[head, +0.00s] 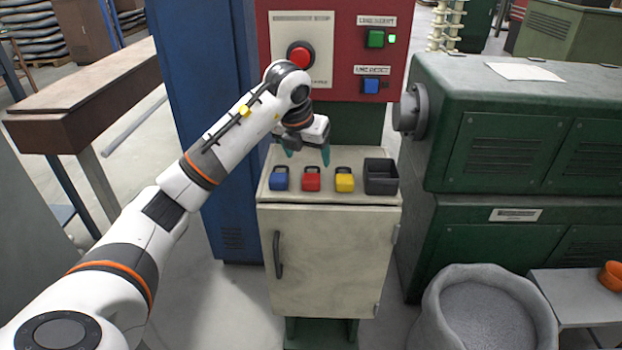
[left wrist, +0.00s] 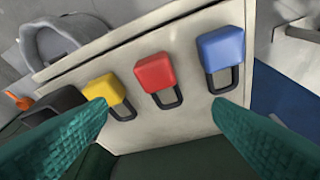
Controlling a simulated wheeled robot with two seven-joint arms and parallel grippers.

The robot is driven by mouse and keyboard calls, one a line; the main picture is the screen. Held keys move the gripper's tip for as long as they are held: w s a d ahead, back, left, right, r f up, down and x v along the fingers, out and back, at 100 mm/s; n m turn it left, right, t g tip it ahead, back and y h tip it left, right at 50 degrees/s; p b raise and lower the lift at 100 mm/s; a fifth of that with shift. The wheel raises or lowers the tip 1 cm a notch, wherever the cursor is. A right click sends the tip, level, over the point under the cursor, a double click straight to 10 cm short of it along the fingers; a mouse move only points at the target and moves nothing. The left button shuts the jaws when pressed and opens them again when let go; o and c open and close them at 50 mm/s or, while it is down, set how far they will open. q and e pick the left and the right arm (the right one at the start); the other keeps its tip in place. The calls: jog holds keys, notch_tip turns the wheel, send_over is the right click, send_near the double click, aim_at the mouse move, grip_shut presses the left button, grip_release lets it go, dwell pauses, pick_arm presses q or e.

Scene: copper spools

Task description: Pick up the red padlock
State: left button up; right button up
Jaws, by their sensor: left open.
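The red padlock (head: 311,182) lies on top of the cream cabinet, between the blue padlock (head: 279,181) and the yellow padlock (head: 344,182). Its dark shackle points away from the cabinet's front edge. My left gripper (head: 307,154) is open and empty, above the back of the padlock row. In the left wrist view the red padlock (left wrist: 155,73) shows between the two green fingers (left wrist: 165,118), beyond their tips and apart from them. The blue padlock (left wrist: 221,48) and yellow padlock (left wrist: 103,92) lie on either side. My right gripper is not in view.
A dark open bin (head: 381,178) stands right of the yellow padlock on the cream cabinet (head: 330,255). Behind it rises a red panel (head: 345,85) with buttons. A blue cabinet (head: 205,110) stands left and a green machine (head: 530,120) right.

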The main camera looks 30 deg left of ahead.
aim_at(310, 174)
pick_arm(q)
jog(key=shift+x, duration=1.1)
jog(key=x, duration=0.2)
jog(key=p+x, duration=0.1)
jog(key=x, duration=0.1)
jog(key=shift+a+f, duration=0.1)
jog(key=shift+f, duration=0.35)
jog(key=shift+w+f, duration=0.1)
jog(key=shift+f, duration=0.25)
jog(key=shift+c, duration=0.3)
jog(key=c, duration=1.3)
